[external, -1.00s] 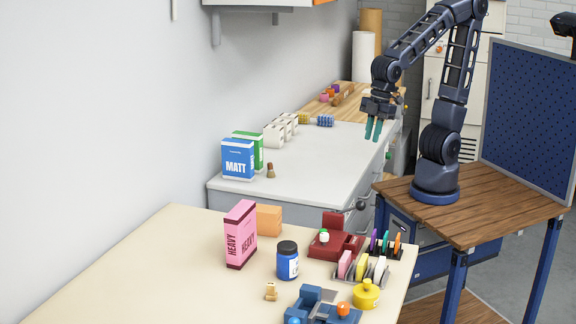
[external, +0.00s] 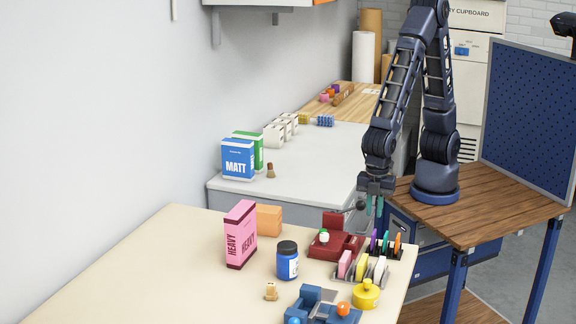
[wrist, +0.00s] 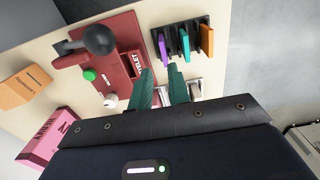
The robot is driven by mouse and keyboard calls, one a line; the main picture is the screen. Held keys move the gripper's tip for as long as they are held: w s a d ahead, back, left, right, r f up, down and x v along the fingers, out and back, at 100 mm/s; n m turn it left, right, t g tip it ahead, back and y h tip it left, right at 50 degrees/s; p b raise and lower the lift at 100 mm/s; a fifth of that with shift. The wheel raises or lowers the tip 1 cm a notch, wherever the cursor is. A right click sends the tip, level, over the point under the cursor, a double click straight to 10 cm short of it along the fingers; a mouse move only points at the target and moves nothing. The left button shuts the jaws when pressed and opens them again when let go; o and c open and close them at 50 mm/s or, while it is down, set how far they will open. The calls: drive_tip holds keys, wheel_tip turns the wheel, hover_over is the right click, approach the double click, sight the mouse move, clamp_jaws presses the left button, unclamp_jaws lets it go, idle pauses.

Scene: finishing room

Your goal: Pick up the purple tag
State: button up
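The purple tag (external: 373,240) stands upright in a small black rack (wrist: 184,53) near the right edge of the cream table. In the wrist view the purple tag (wrist: 162,47) is the leftmost of three, beside a teal tag (wrist: 186,45) and an orange tag (wrist: 207,41). My gripper (external: 374,209) points down above and behind the rack, apart from the tags. Its two teal fingers (wrist: 160,75) are open with a gap between them, and nothing is held.
A red eyelet press (wrist: 112,62) with a black knob stands left of the rack. In front is a holder with pink, yellow and white pieces (external: 362,267). A yellow pot (external: 366,294), blue jar (external: 287,261) and pink box (external: 241,234) stand nearby. The table's left part is clear.

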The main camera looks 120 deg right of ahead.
sight(374, 232)
drive_tip(key=shift+a+f, duration=0.2)
drive_tip(key=shift+f, duration=0.5)
drive_tip(key=shift+s+a+f, duration=0.1)
drive_tip(key=shift+a+f, duration=0.05)
drive_tip(key=shift+f, duration=4.75)
clamp_jaws()
